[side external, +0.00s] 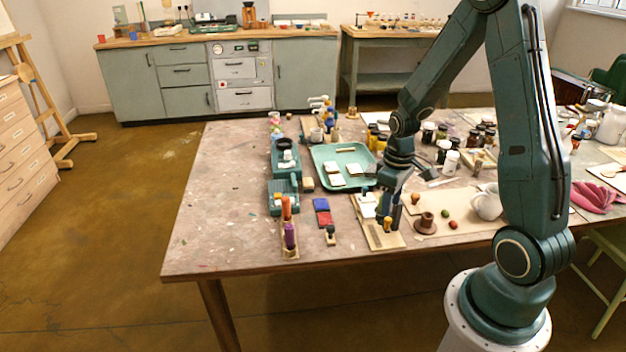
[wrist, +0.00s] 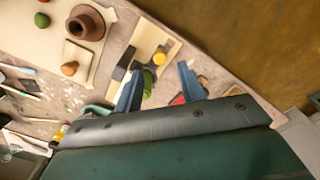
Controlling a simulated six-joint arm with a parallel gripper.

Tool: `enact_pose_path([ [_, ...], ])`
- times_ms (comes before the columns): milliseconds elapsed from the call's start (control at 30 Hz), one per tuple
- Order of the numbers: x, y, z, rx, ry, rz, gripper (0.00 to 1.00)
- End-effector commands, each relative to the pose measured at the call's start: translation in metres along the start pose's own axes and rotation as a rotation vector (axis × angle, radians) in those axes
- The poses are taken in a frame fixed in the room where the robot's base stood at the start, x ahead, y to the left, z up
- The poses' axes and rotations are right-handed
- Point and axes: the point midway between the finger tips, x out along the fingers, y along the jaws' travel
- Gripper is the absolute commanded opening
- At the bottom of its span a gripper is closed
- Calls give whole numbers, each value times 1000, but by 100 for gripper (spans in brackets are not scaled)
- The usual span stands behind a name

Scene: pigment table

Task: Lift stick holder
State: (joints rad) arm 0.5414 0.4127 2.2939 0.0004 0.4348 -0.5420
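In the side view, a narrow wooden holder (side external: 290,252) with orange and purple upright pieces stands near the table's front edge; I take it for the stick holder, but cannot be sure. My gripper (side external: 385,215) is well to its right, pointing down over a pale wooden board (side external: 380,238). In the wrist view, the gripper's two blue fingers (wrist: 160,88) are spread apart. A green piece (wrist: 148,84) shows between them, and a yellow-topped piece (wrist: 160,56) is just beyond, both over the pale board (wrist: 176,44). I cannot tell whether the fingers touch anything.
A brown turned pot (side external: 425,224) and a white jug (side external: 487,203) stand right of my gripper. A teal tray (side external: 318,155) lies behind. Blue and red blocks (side external: 322,211) and a small dark-topped stamp (side external: 330,235) lie left. The table's left side is clear.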

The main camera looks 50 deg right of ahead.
Motion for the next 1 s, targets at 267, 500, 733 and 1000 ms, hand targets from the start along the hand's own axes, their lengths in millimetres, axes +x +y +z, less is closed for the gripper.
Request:
enact_pose_path([
  [267,29,0,1,0,-3,-1,39],
  [500,42,0,0,0,-1,-1,39],
  [733,43,0,0,0,-1,0,39],
  [1000,43,0,0,0,0,0,12],
])
